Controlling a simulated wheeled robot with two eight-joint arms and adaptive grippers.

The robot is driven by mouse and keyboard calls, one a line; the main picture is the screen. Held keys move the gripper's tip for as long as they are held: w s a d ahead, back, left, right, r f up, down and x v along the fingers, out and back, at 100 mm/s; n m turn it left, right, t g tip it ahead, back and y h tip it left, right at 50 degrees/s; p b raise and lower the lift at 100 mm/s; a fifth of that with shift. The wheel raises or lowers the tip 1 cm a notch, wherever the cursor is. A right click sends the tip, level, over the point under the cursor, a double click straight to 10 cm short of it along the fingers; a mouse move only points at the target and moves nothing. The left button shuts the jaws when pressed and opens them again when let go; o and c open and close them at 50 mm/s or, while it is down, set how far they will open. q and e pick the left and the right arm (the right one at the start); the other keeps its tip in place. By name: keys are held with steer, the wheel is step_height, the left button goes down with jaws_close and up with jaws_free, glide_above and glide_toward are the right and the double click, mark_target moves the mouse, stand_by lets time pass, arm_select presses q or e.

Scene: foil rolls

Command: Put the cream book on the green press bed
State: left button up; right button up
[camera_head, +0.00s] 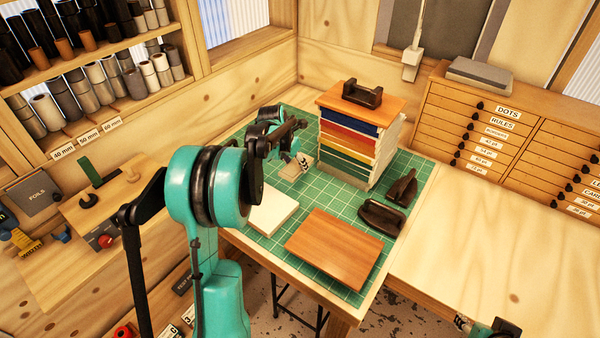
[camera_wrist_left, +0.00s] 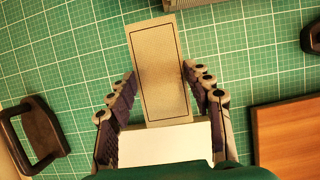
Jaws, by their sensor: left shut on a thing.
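My left gripper (camera_head: 292,150) is over the green gridded mat, beside the stack of books. It is shut on a pale cream block (camera_head: 293,169), which I take for the cream book. In the left wrist view, the cream book (camera_wrist_left: 160,70) has a thin dark frame line and sits between the finger pads (camera_wrist_left: 160,90). The green gridded mat (camera_head: 420,182) is the only broad green surface; I cannot tell whether it is the press bed. My right gripper (camera_head: 466,323) is partly visible at the bottom edge, its jaws unclear.
A stack of coloured books (camera_head: 345,152) stands beside the gripper under a wooden board (camera_head: 335,100) with a dark handled weight (camera_head: 362,94). A white slab (camera_head: 272,212), a brown board (camera_head: 335,246) and dark tools (camera_head: 382,216) lie on the mat. The right tabletop (camera_head: 480,240) is clear.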

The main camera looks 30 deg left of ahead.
mark_target(298, 180)
arm_select(q)
step_height(298, 180, down, 6)
steer(key=shift+f+b, duration=0.15)
steer(key=shift+b, duration=0.5)
steer(key=shift+f, duration=0.1)
steer(key=o, duration=1.2)
